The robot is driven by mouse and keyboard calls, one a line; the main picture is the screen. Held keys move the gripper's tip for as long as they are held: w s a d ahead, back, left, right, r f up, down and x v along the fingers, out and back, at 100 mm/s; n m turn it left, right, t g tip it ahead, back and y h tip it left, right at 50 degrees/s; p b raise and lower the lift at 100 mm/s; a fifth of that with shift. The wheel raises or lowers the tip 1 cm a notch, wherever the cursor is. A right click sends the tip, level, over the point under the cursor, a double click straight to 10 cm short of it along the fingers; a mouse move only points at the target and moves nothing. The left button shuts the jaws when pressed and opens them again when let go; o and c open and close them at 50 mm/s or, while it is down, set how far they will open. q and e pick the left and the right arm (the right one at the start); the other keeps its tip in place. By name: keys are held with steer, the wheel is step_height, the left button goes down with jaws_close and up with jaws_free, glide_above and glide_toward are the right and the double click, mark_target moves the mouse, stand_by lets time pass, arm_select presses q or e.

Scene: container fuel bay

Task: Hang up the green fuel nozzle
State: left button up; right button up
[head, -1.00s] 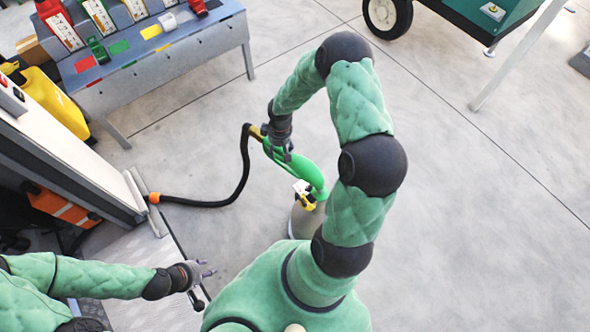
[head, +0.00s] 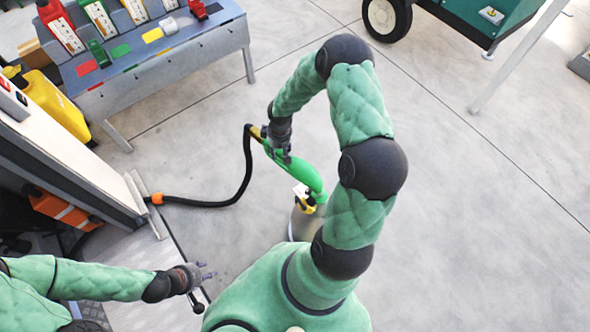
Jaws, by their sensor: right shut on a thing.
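The green fuel nozzle (head: 296,174) is in the middle of the head view, with a black hose (head: 243,180) running from its upper end to the left. My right gripper (head: 278,150) is shut on the nozzle near its hose end; its fingers are partly hidden by the wrist. The nozzle's lower end is close to a yellow and white fitting (head: 304,198) on a grey-beige container (head: 302,222); I cannot tell whether they touch. My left gripper (head: 205,273) is at the lower left, away from the nozzle, its fingers apart and empty.
A grey bench (head: 170,70) at the upper left holds several coloured canisters and colour patches. A white cabinet (head: 70,160) stands at the left, with a yellow canister (head: 58,105) behind it. A green wheeled machine (head: 480,25) is at the upper right. The floor at right is clear.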

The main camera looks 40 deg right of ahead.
steer(key=shift+r+p, duration=3.65)
steer(key=shift+r, duration=1.6)
steer(key=shift+f, duration=0.1)
